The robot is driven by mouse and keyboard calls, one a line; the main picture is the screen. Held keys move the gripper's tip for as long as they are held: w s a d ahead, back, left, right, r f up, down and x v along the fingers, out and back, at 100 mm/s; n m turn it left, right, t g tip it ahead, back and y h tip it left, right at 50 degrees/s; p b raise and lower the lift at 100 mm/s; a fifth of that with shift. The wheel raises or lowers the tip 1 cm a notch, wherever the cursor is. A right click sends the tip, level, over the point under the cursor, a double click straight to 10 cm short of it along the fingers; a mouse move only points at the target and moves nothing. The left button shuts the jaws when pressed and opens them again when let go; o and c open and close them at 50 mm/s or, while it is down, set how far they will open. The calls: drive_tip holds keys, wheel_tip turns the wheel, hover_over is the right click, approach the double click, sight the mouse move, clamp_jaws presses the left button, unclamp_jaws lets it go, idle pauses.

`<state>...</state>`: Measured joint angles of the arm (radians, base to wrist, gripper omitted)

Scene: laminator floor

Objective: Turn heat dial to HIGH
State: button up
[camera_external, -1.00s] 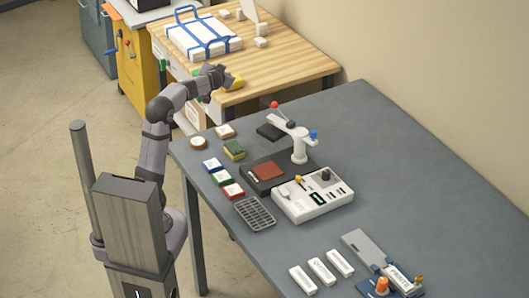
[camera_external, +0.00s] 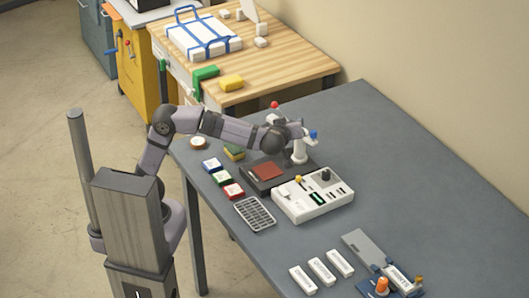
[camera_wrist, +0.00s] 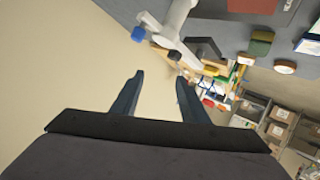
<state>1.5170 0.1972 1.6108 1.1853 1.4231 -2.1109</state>
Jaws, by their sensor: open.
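A white control panel (camera_external: 312,203) sits on the grey table. A dark round knob (camera_external: 326,176) at its back right looks like the heat dial; its setting is too small to read. A small yellow-topped control (camera_external: 298,179) is at the panel's back left. My gripper (camera_external: 298,131) is up above the table, behind the panel, beside the white post with blue and red ends; it partly blends with it. In the wrist view my gripper (camera_wrist: 160,80) has its fingers apart with nothing between them. The panel does not show clearly in the wrist view.
A white post (camera_external: 299,151) with a blue tip stands behind the panel, close to my gripper. A dark base with a red plate (camera_external: 266,170) is left of it.

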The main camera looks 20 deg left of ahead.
sight(326, 172)
drive_tip(key=s+d+f+m+h+b, duration=0.1)
drive_tip(key=s+d+f+m+b, duration=0.1)
drive_tip(key=d+f, duration=0.1)
drive_tip(key=s+d+f+m+h+b, duration=0.2)
drive_tip(key=d+f+m, duration=0.1)
drive_tip(key=f, duration=0.3)
drive_tip(key=s+d+f+m+h+b, duration=0.1)
drive_tip(key=d+f+m+h+b, duration=0.1)
drive_tip(key=d+f+m, duration=0.1)
drive_tip(key=shift+s+d+f+g+b, duration=0.2)
drive_tip(key=shift+d+f, duration=0.05)
drive_tip(key=shift+f, duration=0.3)
drive_tip(key=shift+s+d+f+g+b, duration=0.15)
drive_tip(key=shift+s+d+f+g, duration=0.05)
drive_tip(key=shift+f, duration=0.35)
drive_tip(key=shift+p+x, duration=0.65)
drive_tip(key=shift+x, duration=3)
clamp_jaws()
